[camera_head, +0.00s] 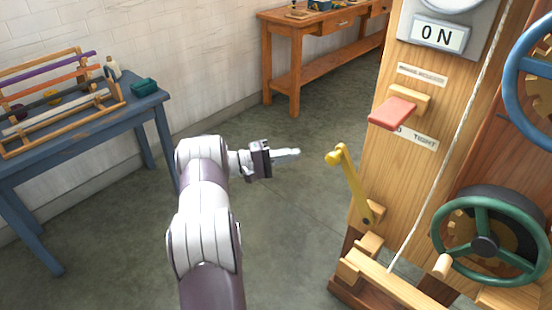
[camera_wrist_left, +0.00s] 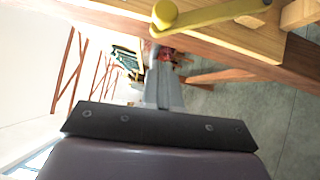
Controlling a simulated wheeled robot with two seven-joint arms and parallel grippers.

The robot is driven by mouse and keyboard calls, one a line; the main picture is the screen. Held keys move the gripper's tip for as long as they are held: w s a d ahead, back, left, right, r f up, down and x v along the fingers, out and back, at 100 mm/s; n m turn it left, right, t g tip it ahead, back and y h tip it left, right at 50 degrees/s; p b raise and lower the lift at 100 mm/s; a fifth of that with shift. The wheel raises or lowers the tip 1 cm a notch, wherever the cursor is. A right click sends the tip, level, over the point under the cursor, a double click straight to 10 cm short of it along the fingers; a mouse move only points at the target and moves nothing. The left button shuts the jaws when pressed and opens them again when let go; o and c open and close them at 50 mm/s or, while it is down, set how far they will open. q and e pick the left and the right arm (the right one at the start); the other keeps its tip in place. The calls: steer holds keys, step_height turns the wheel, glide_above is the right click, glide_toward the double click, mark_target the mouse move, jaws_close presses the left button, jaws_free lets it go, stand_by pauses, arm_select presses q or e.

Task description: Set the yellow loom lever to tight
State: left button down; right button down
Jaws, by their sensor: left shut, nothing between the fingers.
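The yellow lever (camera_head: 352,180) is on the lower left side of the wooden loom post (camera_head: 400,180). Its round knob is at the upper end, tilted up and to the left from its pivot. The lever also shows at the top of the left wrist view (camera_wrist_left: 205,16). My left gripper (camera_head: 296,153) is shut and empty, just left of the knob with a small gap in the head view. Its fingers (camera_wrist_left: 163,90) point away from the wrist, below the knob in the wrist view. A label reading "TIGHT" (camera_head: 424,142) is on the post above the lever. My right gripper is not in view.
A red-ended handle (camera_head: 393,112) sticks out of the post above the lever. A green handwheel (camera_head: 485,243) and a blue wheel (camera_head: 512,70) are at the right. A blue table (camera_head: 90,130) with a wooden rack stands at the left. The floor between is clear.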

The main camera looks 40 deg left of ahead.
arm_select(q)
steer(key=w+d, duration=0.2)
steer(key=d, duration=0.3)
steer(key=shift+d+r, duration=0.25)
steer(key=shift+d, duration=0.15)
steer(key=d+r+m+g+y+p, duration=0.25)
steer(key=d+r+p, duration=0.5)
steer(key=p, duration=0.55)
steer(key=s+d+f+m+y+p, duration=0.2)
steer(key=d+m+y+p, duration=0.1)
steer(key=d, duration=1.2)
steer(key=m+g+p, duration=0.1)
steer(key=p, duration=0.1)
steer(key=shift+d+p, duration=0.2)
steer(key=shift+p, duration=0.2)
